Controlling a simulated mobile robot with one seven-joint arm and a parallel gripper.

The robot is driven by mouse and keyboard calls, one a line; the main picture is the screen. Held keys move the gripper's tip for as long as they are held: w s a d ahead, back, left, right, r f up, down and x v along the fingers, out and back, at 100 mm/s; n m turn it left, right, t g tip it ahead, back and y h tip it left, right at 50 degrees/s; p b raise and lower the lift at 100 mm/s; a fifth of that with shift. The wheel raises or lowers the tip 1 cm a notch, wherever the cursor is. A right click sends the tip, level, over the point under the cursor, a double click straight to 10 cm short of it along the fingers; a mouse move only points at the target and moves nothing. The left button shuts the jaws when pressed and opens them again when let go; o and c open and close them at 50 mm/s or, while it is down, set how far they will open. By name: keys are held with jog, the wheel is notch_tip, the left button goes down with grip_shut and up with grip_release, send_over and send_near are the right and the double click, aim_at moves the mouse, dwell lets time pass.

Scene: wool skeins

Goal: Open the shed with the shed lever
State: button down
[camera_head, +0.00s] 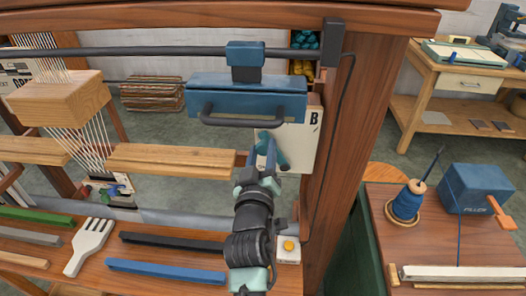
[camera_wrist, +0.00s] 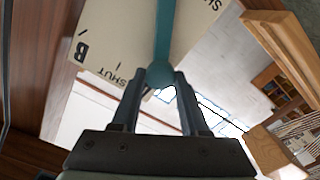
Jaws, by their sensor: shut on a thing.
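The shed lever is a teal bar (camera_wrist: 165,35) in the wrist view, running down from the top edge, its lower end between my fingers. In the head view a teal part of it (camera_head: 279,160) shows just beyond my gripper (camera_head: 268,148). My gripper (camera_wrist: 160,78) is shut on the lever near its end. Behind it is a pale label plate (camera_head: 300,150) with a "B"; in the wrist view the plate (camera_wrist: 115,40) also shows "SHUT" lettering. My wrist hides much of the lever in the head view.
A blue beater with a dark handle (camera_head: 245,108) hangs above my gripper. A wooden post (camera_head: 352,140) stands close to the right. On the front shelf are a white comb (camera_head: 90,245), a blue bar (camera_head: 165,272) and a yellow button (camera_head: 288,246).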

jog(key=shift+c, duration=2.2)
grip_release()
jog(key=shift+s, duration=0.15)
jog(key=s+b, duration=0.1)
jog(key=s, duration=1.1)
jog(key=shift+s, duration=0.35)
